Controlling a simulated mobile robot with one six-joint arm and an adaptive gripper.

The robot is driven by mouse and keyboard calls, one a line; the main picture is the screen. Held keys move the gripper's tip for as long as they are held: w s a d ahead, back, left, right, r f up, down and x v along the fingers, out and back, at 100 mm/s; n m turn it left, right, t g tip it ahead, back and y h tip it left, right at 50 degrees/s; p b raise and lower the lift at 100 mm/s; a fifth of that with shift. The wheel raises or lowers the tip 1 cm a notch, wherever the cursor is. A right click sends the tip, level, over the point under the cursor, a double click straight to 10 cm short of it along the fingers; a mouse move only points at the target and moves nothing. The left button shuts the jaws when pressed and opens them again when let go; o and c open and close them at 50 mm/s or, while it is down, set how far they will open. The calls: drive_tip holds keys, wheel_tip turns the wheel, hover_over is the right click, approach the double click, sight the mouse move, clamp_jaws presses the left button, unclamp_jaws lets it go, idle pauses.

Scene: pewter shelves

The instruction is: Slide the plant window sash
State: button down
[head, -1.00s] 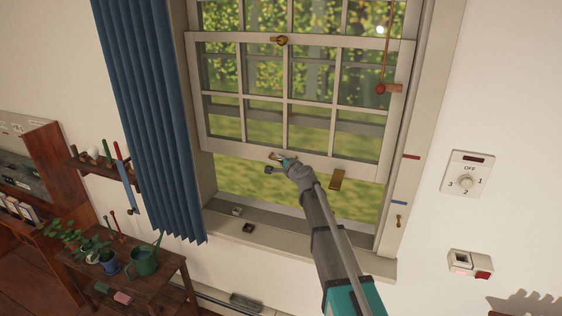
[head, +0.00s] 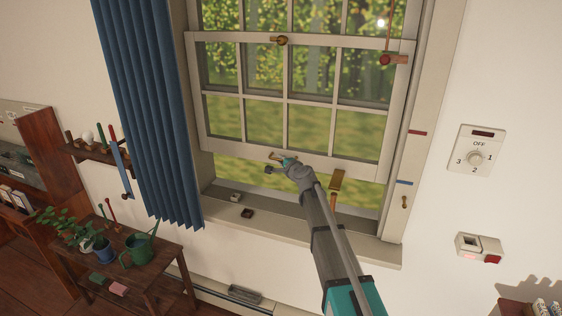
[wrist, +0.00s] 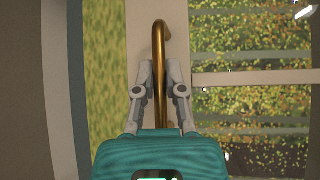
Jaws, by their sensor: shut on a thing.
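The window sash (head: 241,143) is a pale frame with several panes, its lower edge held above the sill (head: 300,232) with green outdoors showing in the gap. A brass latch (head: 281,41) sits on its top rail. My gripper (head: 281,162) is at the lower rail, left of the middle, shut on a brass handle. In the wrist view the gripper (wrist: 160,80) has one finger on each side of that curved brass handle (wrist: 159,45). A second brass fitting (head: 338,179) hangs at the lower rail to the right.
A blue curtain (head: 150,110) hangs left of the window. Small blocks (head: 247,213) lie on the sill. A red mark (head: 417,133) and a blue mark (head: 405,183) are on the right frame. A plant table (head: 150,260) stands lower left; a dial (head: 477,157) is right.

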drive_tip(key=shift+f+b, duration=1.1)
drive_tip(key=shift+f, duration=0.4)
drive_tip(key=c, duration=0.7)
unclamp_jaws()
drive_tip(key=shift+r, duration=0.1)
drive_tip(key=shift+r, duration=0.1)
